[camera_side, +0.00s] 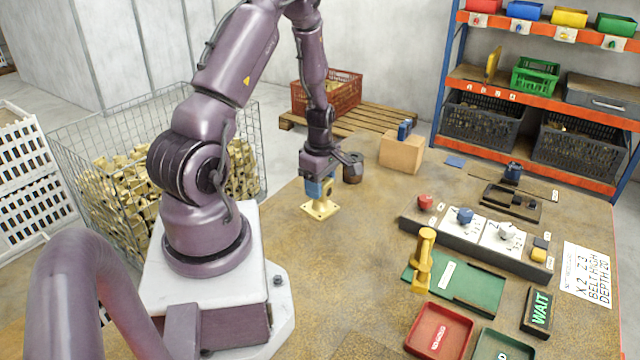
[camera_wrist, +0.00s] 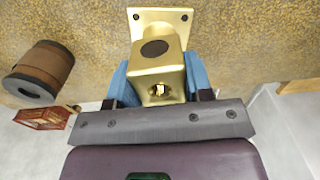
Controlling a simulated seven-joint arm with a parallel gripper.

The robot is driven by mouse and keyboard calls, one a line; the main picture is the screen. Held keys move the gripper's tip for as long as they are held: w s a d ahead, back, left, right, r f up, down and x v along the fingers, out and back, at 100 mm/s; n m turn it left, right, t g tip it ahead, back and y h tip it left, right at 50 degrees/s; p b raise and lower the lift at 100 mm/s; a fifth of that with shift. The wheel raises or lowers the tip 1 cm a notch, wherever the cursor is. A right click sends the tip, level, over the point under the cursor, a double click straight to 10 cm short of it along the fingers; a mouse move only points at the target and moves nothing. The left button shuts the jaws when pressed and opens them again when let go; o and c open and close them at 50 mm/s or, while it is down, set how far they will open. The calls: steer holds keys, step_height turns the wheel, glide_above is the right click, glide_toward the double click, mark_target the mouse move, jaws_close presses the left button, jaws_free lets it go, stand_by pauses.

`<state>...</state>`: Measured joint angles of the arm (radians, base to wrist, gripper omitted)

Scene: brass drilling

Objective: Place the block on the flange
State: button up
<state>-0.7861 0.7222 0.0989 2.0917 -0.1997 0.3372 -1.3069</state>
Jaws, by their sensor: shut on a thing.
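The brass block (camera_wrist: 157,78) is between the blue fingers of my gripper (camera_wrist: 157,85) in the wrist view. It has a dark round recess on one face and a hole in another. Its square flange (camera_wrist: 146,17), with small corner holes, is at the far end from my wrist. In the side view my gripper (camera_side: 320,187) points down and is shut on the block. The flange (camera_side: 320,210) is lowest and looks level, at or just above the brown table; I cannot tell whether it touches. The fingers hide much of the block.
A dark cylinder (camera_side: 352,167) stands close by, to the right. A tan box (camera_side: 401,152) is behind it. Right are a knob panel (camera_side: 480,238), a green tray (camera_side: 478,290) with a yellow upright piece (camera_side: 423,262), and a red tray (camera_side: 440,331). The table's middle is clear.

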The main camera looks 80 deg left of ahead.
steer(key=shift+f, duration=0.1)
steer(key=o, duration=1.3)
step_height(320, 180, up, 12)
steer(key=w+d+r+m+t, duration=0.3)
steer(key=w+d+r+m, duration=0.1)
steer(key=d+r+m, duration=0.8)
steer(key=shift+s+d+r+m+t, duration=0.45)
steer(key=shift+s+d+r+m, duration=0.6)
steer(key=shift+d+m, duration=1.4)
steer(key=shift+s+d+r+m+t, duration=0.4)
steer(key=shift+s+d+r+m, duration=0.65)
steer(key=shift+d+m, duration=1.4)
steer(key=shift+s+d+r+m+t, duration=0.45)
steer(key=shift+s+d+r+m, duration=0.55)
steer(key=shift+d+m, duration=1.4)
